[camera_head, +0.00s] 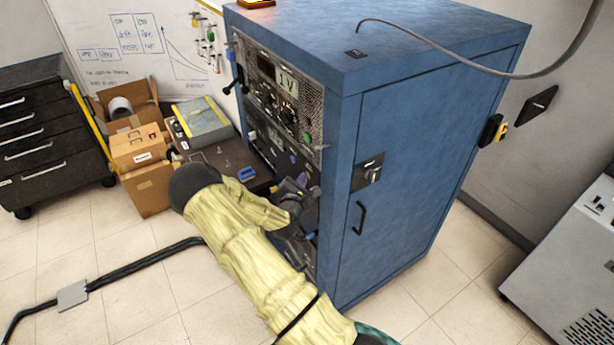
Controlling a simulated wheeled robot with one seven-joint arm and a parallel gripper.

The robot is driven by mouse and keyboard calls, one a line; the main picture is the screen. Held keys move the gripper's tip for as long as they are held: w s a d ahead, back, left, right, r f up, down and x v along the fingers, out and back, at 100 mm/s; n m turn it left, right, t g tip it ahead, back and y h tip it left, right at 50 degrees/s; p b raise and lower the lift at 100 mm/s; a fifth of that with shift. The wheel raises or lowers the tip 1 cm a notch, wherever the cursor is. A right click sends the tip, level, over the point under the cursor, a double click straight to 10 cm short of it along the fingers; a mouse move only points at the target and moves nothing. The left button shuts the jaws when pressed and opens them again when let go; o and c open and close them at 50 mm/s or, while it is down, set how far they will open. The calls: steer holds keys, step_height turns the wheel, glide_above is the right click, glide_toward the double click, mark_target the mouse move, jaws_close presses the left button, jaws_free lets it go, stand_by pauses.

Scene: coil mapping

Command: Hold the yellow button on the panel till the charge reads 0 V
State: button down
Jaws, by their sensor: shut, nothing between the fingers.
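The blue cabinet (430,130) stands in the middle, with its control panel (308,100) on the left-hand face. I cannot make out the yellow button; my gripper and arm cover part of the lower panel. My arm wears a pale yellow sleeve.
A cable (450,52) arches from the cabinet top. Cardboard boxes (140,150) and a black drawer unit (42,140) stand at left. A black floor cable (130,268) lies front left. A grey machine (570,270) stands at right. Tiled floor is clear between.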

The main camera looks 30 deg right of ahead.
stand_by(0.4)
steer(key=shift+a, duration=0.8)
steer(key=a, duration=0.5)
steer(key=shift+s+b, duration=0.15)
steer(key=shift+b, duration=0.15)
stand_by(0.3)
